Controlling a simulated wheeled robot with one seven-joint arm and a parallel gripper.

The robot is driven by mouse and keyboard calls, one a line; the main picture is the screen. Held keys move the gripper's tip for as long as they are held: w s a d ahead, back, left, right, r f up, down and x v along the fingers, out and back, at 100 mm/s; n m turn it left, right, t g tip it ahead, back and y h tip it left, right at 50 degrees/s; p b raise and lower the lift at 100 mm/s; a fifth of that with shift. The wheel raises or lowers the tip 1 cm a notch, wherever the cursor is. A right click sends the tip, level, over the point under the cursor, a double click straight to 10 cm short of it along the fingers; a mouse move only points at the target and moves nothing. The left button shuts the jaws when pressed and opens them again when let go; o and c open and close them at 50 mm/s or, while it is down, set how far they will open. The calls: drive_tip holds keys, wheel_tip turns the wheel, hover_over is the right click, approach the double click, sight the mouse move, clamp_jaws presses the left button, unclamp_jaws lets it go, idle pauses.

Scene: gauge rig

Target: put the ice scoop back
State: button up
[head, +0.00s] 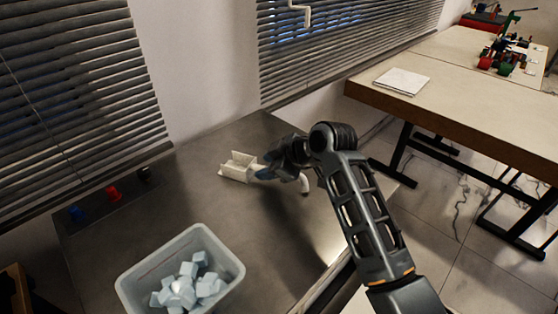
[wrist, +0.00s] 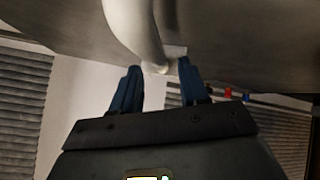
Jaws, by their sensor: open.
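The ice scoop (head: 236,168) is off-white, with a box-like scoop part lying on the grey metal table (head: 195,200) in the head view. A pale curved piece (head: 305,185), apparently its handle, shows right of my gripper. My gripper (head: 280,174) is over the part between them and hides it. In the wrist view a pale curved handle (wrist: 140,30) comes down from the top, its end between the blue fingertips of my gripper (wrist: 156,72). The fingers are apart; I cannot tell whether either touches the handle. A grey bin (head: 130,284) holds pale blue ice cubes (head: 185,286).
A dark strip with a blue knob (head: 75,213), a red knob (head: 112,192) and a black knob (head: 145,173) lies along the table's back left. Window blinds stand behind. A wooden table (head: 450,75) is at right. Bare table lies between scoop and bin.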

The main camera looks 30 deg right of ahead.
drive_tip(key=v, duration=1.1)
drive_tip(key=shift+s+d+r, duration=0.15)
drive_tip(key=shift+s+r, duration=0.1)
drive_tip(key=shift+s, duration=0.05)
